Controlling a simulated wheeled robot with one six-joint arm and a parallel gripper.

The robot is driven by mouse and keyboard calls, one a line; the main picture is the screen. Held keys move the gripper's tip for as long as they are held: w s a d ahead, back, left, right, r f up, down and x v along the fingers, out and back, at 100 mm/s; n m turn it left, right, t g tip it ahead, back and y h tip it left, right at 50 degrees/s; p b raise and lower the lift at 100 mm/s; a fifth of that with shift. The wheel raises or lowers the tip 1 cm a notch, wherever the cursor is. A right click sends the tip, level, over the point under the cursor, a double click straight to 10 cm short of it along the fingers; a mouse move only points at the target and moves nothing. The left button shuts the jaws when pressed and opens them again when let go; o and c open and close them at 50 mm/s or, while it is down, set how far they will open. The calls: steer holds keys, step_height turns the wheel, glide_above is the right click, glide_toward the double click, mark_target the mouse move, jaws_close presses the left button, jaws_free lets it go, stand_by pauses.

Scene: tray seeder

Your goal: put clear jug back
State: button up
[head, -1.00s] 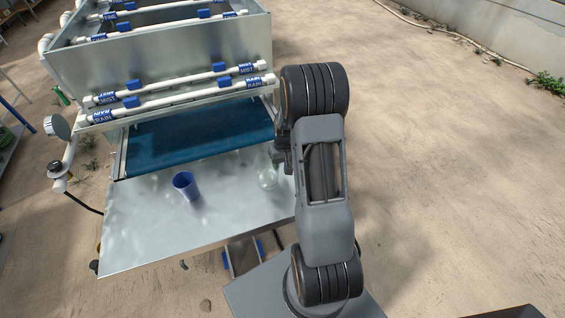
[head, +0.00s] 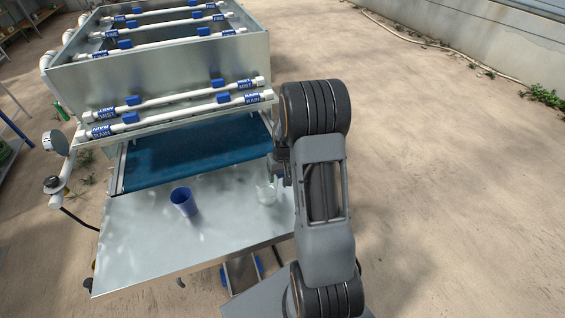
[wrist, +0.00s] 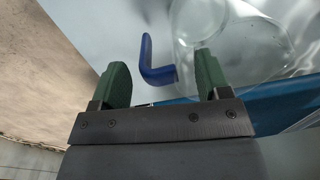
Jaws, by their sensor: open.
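The clear jug (head: 266,191) stands on the right part of the metal table in the head view. It is see-through and faint, and my arm is close on its right side. In the wrist view the clear jug (wrist: 232,40) fills the upper right. A blue L-shaped piece (wrist: 157,72), which looks like its handle, lies between my green fingertips. My gripper (wrist: 160,72) is open, one finger on each side of the blue piece, with gaps visible. In the head view my gripper (head: 279,168) is partly hidden by my arm.
A blue cup (head: 183,201) stands on the metal table (head: 140,255), left of the jug. A blue belt (head: 195,153) runs behind, under white pipes (head: 175,104) on the seeder. The table between cup and jug is clear.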

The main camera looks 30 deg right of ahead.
steer(key=r, duration=0.6)
steer(key=r+b, duration=0.1)
steer(key=r, duration=0.2)
steer(key=shift+s+d+r, duration=0.1)
steer(key=shift+d+r, duration=0.15)
steer(key=shift+d, duration=0.05)
steer(key=s+a+r+n+t, duration=0.2)
steer(key=s+a+r+t, duration=0.2)
steer(key=s+a+r, duration=0.7)
steer(key=s+a, duration=0.3)
steer(key=a, duration=0.1)
steer(key=shift+s+a+n+h, duration=0.3)
steer(key=shift+s+a+h, duration=0.05)
steer(key=shift+h, duration=0.05)
